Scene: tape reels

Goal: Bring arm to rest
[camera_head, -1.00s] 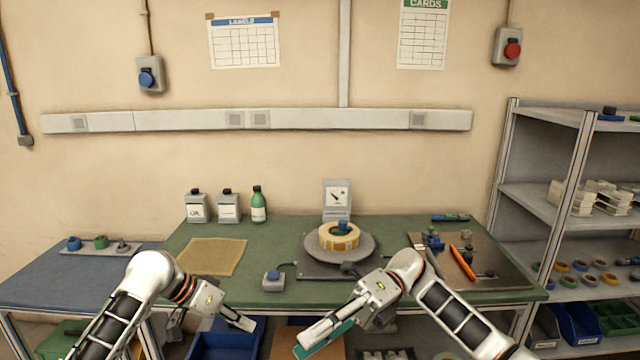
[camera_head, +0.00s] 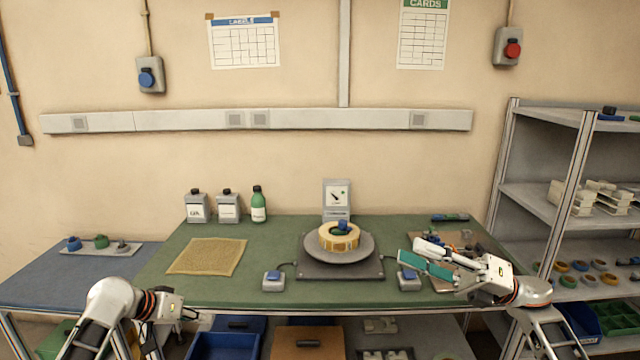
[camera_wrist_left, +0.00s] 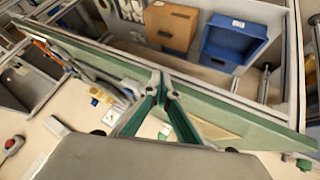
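My left gripper (camera_head: 190,315) is low at the left, in front of the bench's front edge. In the left wrist view its green-padded fingers (camera_wrist_left: 162,84) converge at the tips, with nothing seen between them. My right gripper (camera_head: 412,252) points left over the right part of the green bench (camera_head: 200,285). Its fingers are apart, one showing a green pad, and it appears empty. A tan tape reel (camera_head: 325,242) lies on the round grey turntable (camera_head: 362,252), left of the right gripper and apart from it.
Button boxes (camera_head: 272,281) (camera_head: 409,281) flank the turntable. Bottles (camera_head: 259,205) stand at the back left, near a tan mat (camera_head: 208,257). A tool board (camera_head: 480,245) lies partly behind my right gripper. A shelf rack (camera_head: 540,190) stands right. Blue bins (camera_head: 225,345) sit below the bench.

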